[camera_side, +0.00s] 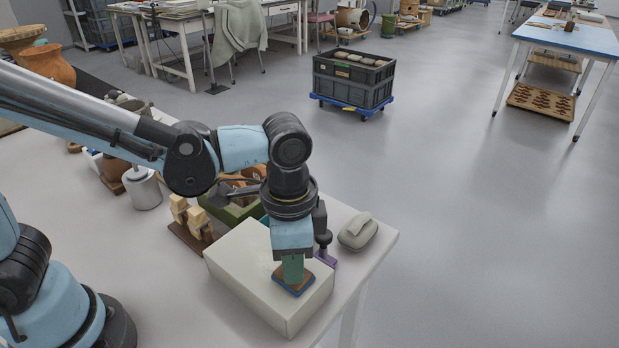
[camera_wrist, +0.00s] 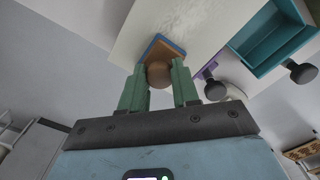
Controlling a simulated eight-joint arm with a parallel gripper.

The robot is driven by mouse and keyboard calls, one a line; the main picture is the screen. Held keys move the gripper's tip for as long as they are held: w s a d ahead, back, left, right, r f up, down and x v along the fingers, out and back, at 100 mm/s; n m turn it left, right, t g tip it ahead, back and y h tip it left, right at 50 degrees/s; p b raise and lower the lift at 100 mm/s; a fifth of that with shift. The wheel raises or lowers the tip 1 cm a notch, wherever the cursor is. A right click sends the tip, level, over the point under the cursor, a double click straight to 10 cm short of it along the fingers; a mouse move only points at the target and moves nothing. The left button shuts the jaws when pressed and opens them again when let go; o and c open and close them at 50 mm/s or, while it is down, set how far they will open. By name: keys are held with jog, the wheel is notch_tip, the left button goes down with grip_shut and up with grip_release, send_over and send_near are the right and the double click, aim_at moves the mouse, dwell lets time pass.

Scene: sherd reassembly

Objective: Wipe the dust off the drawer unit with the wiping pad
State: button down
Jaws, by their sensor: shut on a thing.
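The drawer unit (camera_side: 245,272) is a pale box near the table's front corner. In the wrist view, its teal drawer (camera_wrist: 268,45) stands open with a dark knob, and a purple drawer front (camera_wrist: 207,71) shows beside it. A speckled dust patch (camera_wrist: 188,16) lies on the pale top beyond the pad. The wiping pad (camera_side: 294,282) is brown with a blue edge; its round knob (camera_wrist: 159,75) is between my green fingers. My gripper (camera_side: 293,266) is shut on that knob, with the pad at the unit's top, apparently touching it. The surface under the pad is hidden.
A grey rounded object (camera_side: 358,232) sits on the table right of the unit. The table's right edge is close; open floor lies beyond.

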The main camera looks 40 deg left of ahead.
jog(key=shift+a, duration=5.85)
notch_tip(320, 180, up, 9)
jog(key=shift+d+f, duration=0.1)
jog(key=shift+f, duration=0.05)
